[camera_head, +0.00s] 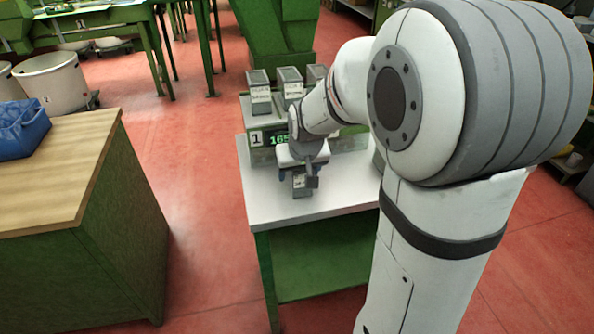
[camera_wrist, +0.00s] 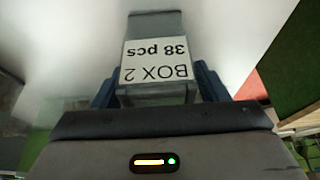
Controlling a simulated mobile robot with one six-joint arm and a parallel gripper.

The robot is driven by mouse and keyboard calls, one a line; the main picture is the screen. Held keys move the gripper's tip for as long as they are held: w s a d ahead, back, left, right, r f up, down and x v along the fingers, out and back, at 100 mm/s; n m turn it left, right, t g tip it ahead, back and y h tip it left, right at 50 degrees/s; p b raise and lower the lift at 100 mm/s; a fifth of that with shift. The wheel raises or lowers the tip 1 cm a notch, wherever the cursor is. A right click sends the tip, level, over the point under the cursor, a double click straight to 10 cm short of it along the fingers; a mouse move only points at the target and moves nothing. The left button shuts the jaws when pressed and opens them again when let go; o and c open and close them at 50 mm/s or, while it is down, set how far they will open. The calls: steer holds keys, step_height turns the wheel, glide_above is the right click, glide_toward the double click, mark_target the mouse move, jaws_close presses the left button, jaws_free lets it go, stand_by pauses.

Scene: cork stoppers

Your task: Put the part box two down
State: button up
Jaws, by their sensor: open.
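The part box two (camera_wrist: 157,94) is grey with a white label reading "BOX 2, 38 pcs", upside down in the wrist view. In the head view the small grey box (camera_head: 300,188) is at the white tabletop (camera_head: 330,190), near its front left, and appears to rest on it. My gripper (camera_wrist: 156,78) is open, with its blue fingers on either side of the box. In the head view my gripper (camera_head: 303,172) is right over the box and partly hides it. Whether the fingers touch the box is not clear.
A grey-green counting unit (camera_head: 262,145) with a "1" sign and a green display stands behind the box. Several grey boxes (camera_head: 260,95) stand at its top. A wooden-topped bench (camera_head: 60,160) with a blue bin (camera_head: 22,128) is at left. The tabletop's front is clear.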

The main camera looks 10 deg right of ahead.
steer(key=p+v, duration=0.2)
steer(key=v, duration=1)
steer(key=s+f+g, duration=0.1)
steer(key=s+f, duration=0.1)
steer(key=s, duration=0.6)
steer(key=s+f+g, duration=0.1)
steer(key=s+f, duration=0.2)
steer(key=s, duration=0.5)
steer(key=shift+s+a+f, duration=0.15)
steer(key=shift+a+f, duration=0.05)
steer(key=shift+f, duration=0.1)
steer(key=shift+r, duration=0.1)
